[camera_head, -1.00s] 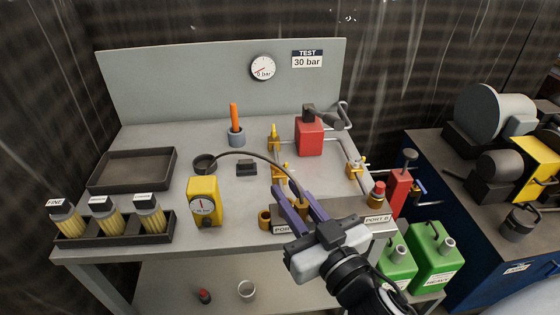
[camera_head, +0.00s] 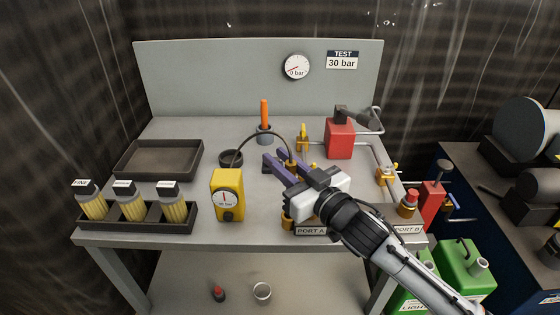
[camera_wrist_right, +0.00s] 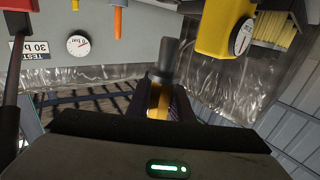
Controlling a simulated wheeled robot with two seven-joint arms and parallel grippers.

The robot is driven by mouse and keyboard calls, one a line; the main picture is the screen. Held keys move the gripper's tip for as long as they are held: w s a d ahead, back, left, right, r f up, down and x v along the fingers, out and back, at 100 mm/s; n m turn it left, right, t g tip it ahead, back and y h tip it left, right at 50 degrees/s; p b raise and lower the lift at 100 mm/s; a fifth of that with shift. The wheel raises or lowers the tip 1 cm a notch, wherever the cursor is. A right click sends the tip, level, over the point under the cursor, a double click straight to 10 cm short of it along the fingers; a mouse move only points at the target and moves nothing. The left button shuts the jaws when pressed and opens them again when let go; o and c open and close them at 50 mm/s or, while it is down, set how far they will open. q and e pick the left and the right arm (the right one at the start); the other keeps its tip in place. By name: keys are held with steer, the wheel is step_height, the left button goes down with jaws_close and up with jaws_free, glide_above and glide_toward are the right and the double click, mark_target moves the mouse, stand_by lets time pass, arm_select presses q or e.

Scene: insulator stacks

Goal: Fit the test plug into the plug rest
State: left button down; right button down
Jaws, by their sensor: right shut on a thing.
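My right gripper (camera_head: 273,160) is shut on the test plug (camera_head: 291,163), a brass-coloured piece with a dark hose at its top. In the right wrist view the plug (camera_wrist_right: 157,98) sits between the fingers, with its dark grey end (camera_wrist_right: 167,62) standing beyond them. The hose (camera_head: 262,133) arches from the plug to a dark round cup (camera_head: 231,158) on the bench. I cannot clearly make out the plug rest; a small dark block seen earlier beside the cup is now hidden behind the fingers. My left gripper is not in view.
A yellow gauge (camera_head: 228,195) stands left of the gripper. A port block labelled PORT A (camera_head: 311,231) lies under my arm. An orange-handled tool (camera_head: 264,115) and a red box (camera_head: 340,138) stand behind. An empty dark tray (camera_head: 160,158) is at left.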

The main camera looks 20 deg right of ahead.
step_height(320, 180, down, 6)
steer(key=b, duration=0.3)
steer(key=shift+r, duration=0.15)
stand_by(0.6)
stand_by(0.7)
steer(key=shift+p, duration=0.55)
stand_by(0.8)
steer(key=shift+f+b, duration=1.05)
steer(key=shift+f, duration=0.6)
